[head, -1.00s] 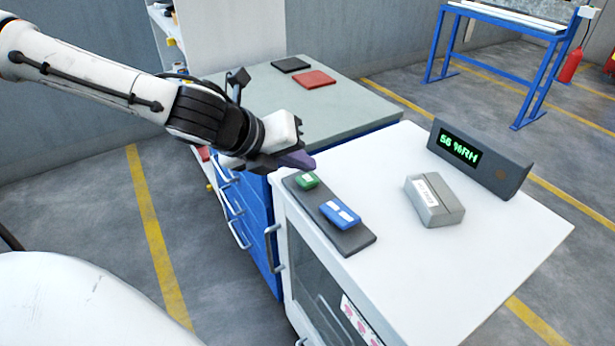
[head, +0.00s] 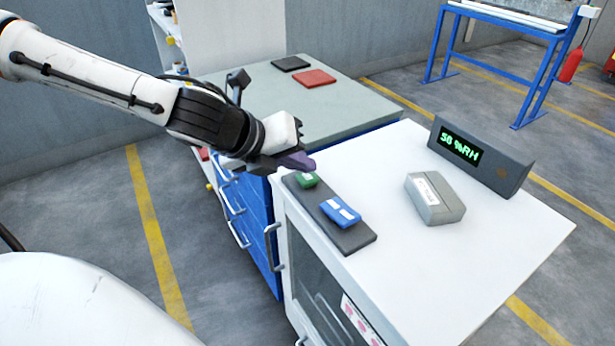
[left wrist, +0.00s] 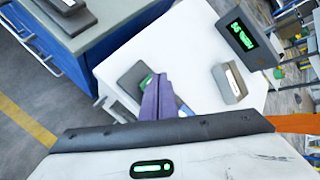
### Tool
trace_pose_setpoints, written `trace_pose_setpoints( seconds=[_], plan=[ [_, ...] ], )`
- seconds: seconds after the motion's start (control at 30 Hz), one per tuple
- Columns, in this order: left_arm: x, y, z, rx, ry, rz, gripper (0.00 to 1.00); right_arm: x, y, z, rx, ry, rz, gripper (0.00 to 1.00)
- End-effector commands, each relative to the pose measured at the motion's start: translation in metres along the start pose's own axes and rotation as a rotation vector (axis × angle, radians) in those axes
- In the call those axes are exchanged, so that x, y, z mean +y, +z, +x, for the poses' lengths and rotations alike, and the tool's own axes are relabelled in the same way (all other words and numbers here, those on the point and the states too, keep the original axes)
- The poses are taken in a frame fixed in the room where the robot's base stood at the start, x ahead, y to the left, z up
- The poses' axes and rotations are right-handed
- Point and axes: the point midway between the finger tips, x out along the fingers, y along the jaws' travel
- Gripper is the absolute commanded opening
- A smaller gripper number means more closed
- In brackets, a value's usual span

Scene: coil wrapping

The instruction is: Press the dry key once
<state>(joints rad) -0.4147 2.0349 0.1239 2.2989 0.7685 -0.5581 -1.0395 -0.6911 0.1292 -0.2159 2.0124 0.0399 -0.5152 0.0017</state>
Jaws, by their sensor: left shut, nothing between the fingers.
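A dark key pad (head: 349,236) lies on the white cabinet top, with a green key (head: 307,180) at its far end and a blue key (head: 341,212) nearer. The key labels are too small to read, so I cannot tell which is the dry key. My left gripper (head: 303,162) is shut and empty, its purple fingertips just above and beside the green key; contact cannot be told. In the left wrist view the fingers (left wrist: 158,98) partly cover the pad, with the green key (left wrist: 146,80) beside them. My right gripper is out of view.
A dark display (head: 480,158) with green %RH digits stands at the back of the white cabinet (head: 470,265). A grey box (head: 435,199) with a white label lies before it. A grey-topped blue cabinet (head: 240,93) adjoins, bearing black and red flat items.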

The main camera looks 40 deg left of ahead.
Motion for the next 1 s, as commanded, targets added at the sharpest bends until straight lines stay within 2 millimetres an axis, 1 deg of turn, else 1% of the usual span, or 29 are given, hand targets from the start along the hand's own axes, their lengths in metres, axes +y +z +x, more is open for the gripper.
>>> trace_pose_setpoints(
  seconds=[1.0],
  plan=[
    [0.0049,-0.0046,0.0065,0.000,0.001,0.000,0.00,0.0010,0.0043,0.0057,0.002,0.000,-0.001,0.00]
  ],
)
